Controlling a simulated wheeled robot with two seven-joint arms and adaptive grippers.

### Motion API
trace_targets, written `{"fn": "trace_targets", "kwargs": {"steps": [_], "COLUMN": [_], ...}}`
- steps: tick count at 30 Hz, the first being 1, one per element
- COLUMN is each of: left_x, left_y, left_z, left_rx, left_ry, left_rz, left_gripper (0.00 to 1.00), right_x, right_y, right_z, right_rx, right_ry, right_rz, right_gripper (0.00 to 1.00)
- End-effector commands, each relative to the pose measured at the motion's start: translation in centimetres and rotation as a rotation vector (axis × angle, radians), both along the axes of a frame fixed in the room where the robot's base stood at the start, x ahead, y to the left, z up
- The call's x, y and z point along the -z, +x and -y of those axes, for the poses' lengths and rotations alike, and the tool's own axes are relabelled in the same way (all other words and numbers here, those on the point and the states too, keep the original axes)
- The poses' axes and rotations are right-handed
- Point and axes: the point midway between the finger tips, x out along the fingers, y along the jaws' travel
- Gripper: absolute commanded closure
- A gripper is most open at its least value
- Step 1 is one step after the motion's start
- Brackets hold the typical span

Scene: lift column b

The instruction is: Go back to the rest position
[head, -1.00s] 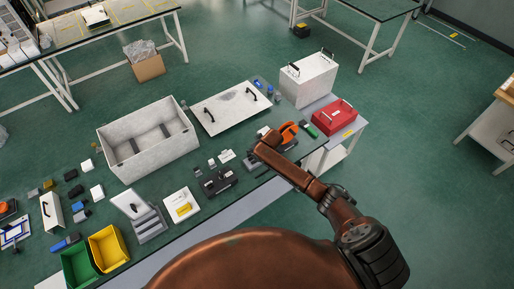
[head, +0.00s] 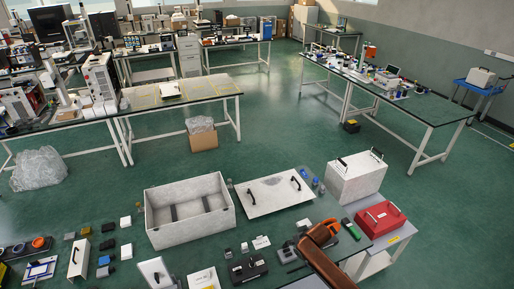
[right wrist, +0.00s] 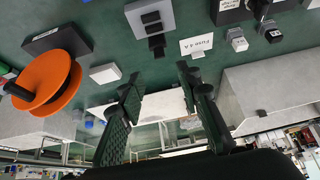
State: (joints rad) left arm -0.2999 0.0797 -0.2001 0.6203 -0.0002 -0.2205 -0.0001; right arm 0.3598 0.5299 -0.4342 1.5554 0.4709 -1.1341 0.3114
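My right gripper (right wrist: 159,76) shows in the right wrist view with its two dark fingers spread apart. In the head view my copper right arm (head: 326,268) comes in at the bottom edge, over the near right part of the workbench, beside the orange spool (head: 323,232). Its gripper cannot be made out clearly there. The spool also shows at the left of the right wrist view (right wrist: 40,85), apart from the fingers. My left gripper is in neither view.
Several small parts lie near the front. Green floor (head: 270,130) beyond the bench is mostly clear.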

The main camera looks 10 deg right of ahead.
Motion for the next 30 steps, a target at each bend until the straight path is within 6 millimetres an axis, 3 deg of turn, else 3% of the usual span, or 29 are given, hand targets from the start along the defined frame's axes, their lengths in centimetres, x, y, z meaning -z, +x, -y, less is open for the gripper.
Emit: {"fn": "trace_targets", "kwargs": {"steps": [2, 5, 8, 12, 18, 24, 30], "left_x": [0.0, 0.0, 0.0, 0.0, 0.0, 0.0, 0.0], "left_y": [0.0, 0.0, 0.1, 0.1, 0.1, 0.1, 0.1], "left_z": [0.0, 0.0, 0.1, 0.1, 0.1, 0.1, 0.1], "left_rx": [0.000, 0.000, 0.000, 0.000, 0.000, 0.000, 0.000], "left_ry": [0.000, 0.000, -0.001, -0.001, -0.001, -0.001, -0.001], "left_rz": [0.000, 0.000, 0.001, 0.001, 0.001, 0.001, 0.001], "left_gripper": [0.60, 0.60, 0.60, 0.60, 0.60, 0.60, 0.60], "right_x": [0.2, 1.3, 2.7, 3.6, 2.5, 0.9, -0.6], "right_y": [-0.4, -2.6, -7.1, -15.2, -25.4, -31.8, -36.5], "right_z": [-0.2, -1.2, -2.5, -3.4, -1.5, 0.7, 2.7], "right_rx": [-0.004, -0.017, -0.035, -0.037, 0.021, 0.084, 0.141], "right_ry": [0.002, 0.008, 0.012, 0.014, -0.011, -0.043, -0.072], "right_rz": [-0.003, -0.018, -0.042, -0.074, -0.115, -0.148, -0.177], "right_gripper": [0.68, 0.68, 0.68, 0.68, 0.68, 0.68, 0.68]}}
